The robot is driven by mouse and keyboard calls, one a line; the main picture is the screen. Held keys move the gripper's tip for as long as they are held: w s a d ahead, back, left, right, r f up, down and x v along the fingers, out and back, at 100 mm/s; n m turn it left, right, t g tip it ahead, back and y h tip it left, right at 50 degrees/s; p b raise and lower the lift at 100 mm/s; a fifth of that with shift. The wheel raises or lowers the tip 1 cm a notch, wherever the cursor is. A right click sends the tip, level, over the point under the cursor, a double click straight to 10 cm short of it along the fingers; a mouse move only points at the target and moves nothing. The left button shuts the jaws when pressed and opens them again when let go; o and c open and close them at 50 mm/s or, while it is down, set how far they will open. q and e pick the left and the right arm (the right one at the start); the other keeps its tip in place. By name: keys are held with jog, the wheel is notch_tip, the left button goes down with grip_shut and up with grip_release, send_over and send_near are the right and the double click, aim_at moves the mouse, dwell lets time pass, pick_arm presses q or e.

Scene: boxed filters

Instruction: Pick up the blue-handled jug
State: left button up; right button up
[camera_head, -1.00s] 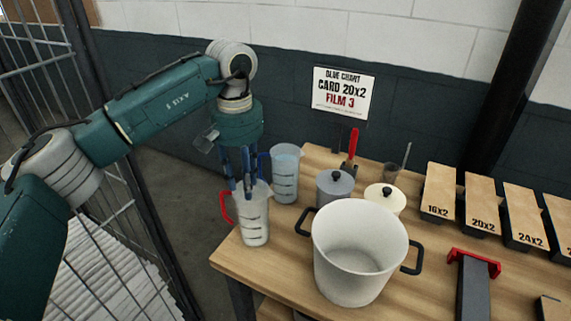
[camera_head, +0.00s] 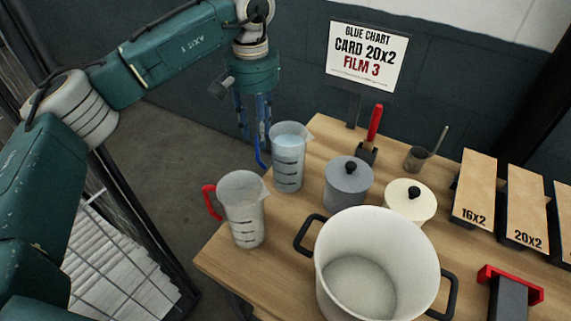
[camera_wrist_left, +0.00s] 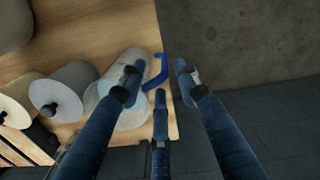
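The blue-handled jug (camera_head: 288,165) is clear with pale blue contents and dark marks. It stands upright at the table's far left edge, its blue handle toward the left. My left gripper (camera_head: 254,138) points down at the handle side of this jug. In the left wrist view, its fingers (camera_wrist_left: 156,76) are spread, with the blue handle (camera_wrist_left: 157,70) showing between the tips; one finger overlaps the jug's body (camera_wrist_left: 117,92). I cannot tell whether any finger touches it. A similar red-handled jug (camera_head: 243,210) with whitish contents stands nearer. My right gripper is out of view.
A large white pot (camera_head: 375,265) with black handles stands at the front of the wooden table (camera_head: 225,258). A grey lidded pot (camera_head: 348,186) and a cream lidded pot (camera_head: 409,203) stand right of the jug. A sign (camera_head: 367,55) stands behind. Open floor lies left of the table.

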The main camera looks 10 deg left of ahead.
aim_at(258, 160)
pick_arm(q)
jog(key=shift+w+f, duration=0.1)
jog(key=shift+f, duration=0.8)
jog(key=shift+w+f+b, duration=0.1)
jog(key=shift+f+b, duration=0.15)
jog(key=shift+b, duration=0.05)
jog(key=f+b, duration=0.2)
jog(key=f, duration=0.1)
jog(key=f+b, duration=0.1)
jog(key=shift+a+f, duration=0.25)
jog(key=shift+a, duration=0.15)
jog(key=shift+f+b, duration=0.2)
jog(key=shift+b, duration=0.15)
jog(key=shift+r, duration=0.1)
grip_shut()
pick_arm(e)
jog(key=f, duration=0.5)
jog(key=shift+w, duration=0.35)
pick_arm(q)
jog(key=shift+r, duration=0.15)
